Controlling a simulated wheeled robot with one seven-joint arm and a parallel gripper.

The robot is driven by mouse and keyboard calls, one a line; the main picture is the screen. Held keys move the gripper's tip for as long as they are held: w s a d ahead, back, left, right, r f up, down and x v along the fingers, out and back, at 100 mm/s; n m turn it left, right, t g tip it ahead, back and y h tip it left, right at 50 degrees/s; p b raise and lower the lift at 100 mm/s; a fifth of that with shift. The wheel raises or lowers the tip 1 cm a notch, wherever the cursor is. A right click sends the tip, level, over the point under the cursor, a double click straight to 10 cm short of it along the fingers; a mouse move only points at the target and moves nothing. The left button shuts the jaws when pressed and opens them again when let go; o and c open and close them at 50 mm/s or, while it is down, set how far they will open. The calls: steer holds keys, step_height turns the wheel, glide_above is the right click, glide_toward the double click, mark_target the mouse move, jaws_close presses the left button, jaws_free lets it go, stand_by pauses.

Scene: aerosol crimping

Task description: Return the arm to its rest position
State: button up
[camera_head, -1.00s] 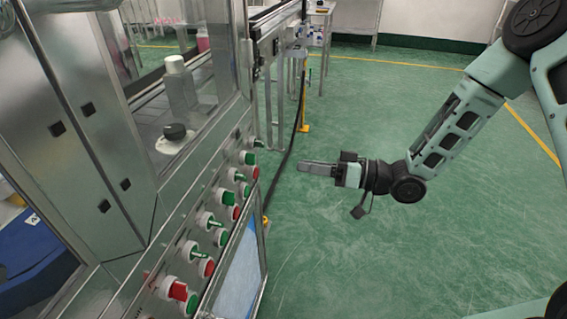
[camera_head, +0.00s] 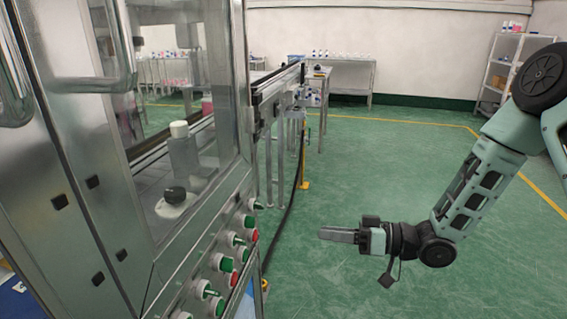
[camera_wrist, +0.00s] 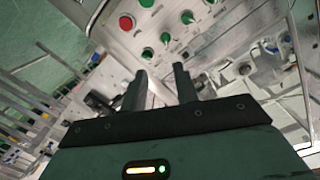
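My arm (camera_head: 474,195) comes in from the right in the head view, bent at its joints and held over open floor. My gripper (camera_head: 322,234) points left toward the machine and is apart from it. In the wrist view its two fingers stand apart with an empty gap between them (camera_wrist: 158,72). Nothing is held.
The crimping machine (camera_head: 95,170) fills the left side, with green and red control knobs (camera_head: 222,263) along its front edge. A conveyor (camera_head: 278,85) runs behind it. A shelf (camera_head: 500,72) stands at the back right. The green floor (camera_head: 350,180) around my arm is clear.

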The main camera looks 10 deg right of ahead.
steer(key=s+a+r+g+h+p, duration=0.1)
steer(key=s+a+r+h+p, duration=0.25)
steer(key=h, duration=0.65)
steer(key=s+r+g+h+p, duration=0.1)
steer(key=s+r, duration=0.2)
steer(key=s, duration=0.4)
steer(key=s+d+r+g+h+p, duration=0.1)
steer(key=s+r+g+h, duration=0.1)
steer(key=s+r, duration=0.2)
steer(key=s+r+g+h+p, duration=0.1)
steer(key=s+r, duration=0.3)
steer(key=s, duration=0.7)
steer(key=shift+d+r+g+h, duration=0.15)
steer(key=shift+d+g+h, duration=0.05)
steer(key=shift+g+h, duration=0.45)
